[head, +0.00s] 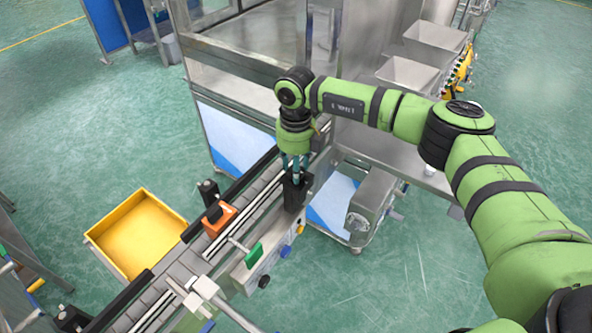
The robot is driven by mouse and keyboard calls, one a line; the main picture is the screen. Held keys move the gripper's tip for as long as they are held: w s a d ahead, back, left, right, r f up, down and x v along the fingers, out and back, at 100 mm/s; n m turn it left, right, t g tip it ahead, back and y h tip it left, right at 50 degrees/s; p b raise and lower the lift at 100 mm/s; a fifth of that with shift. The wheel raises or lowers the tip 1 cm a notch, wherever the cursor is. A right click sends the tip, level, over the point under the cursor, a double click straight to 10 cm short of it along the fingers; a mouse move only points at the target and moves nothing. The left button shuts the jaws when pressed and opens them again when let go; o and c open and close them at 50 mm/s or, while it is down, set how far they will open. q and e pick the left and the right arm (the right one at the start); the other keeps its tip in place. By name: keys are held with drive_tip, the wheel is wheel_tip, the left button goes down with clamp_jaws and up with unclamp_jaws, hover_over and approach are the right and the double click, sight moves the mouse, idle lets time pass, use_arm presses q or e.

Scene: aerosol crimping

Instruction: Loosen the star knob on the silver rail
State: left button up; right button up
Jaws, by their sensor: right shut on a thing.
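The silver rail (237,242) runs along the conveyor in the middle of the head view. My right gripper (297,178) comes down from above onto the far end of the rail, beside the machine. Its fingers are shut at the top of a black block (294,197) mounted there. The star knob seems to be between the fingers; they hide it, so its shape cannot be made out. My left gripper is not in view.
A yellow tray (145,236) lies left of the conveyor. A steel machine frame (228,65) stands behind my right gripper.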

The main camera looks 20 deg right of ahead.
drive_tip(key=n+b, duration=0.6)
drive_tip(key=b, duration=0.1)
drive_tip(key=shift+f, duration=0.2)
drive_tip(key=shift+n+b, duration=1)
drive_tip(key=shift+n, duration=0.1)
drive_tip(key=n+b, duration=0.2)
drive_tip(key=n, duration=0.1)
drive_tip(key=shift+r+n, duration=0.15)
drive_tip(key=shift+n, duration=0.15)
drive_tip(key=shift+r+n+b, duration=0.1)
drive_tip(key=shift+n+b, duration=0.75)
drive_tip(key=shift+n, duration=1.05)
drive_tip(key=o, duration=1.1)
drive_tip(key=shift+a, duration=0.1)
drive_tip(key=shift+o, duration=0.2)
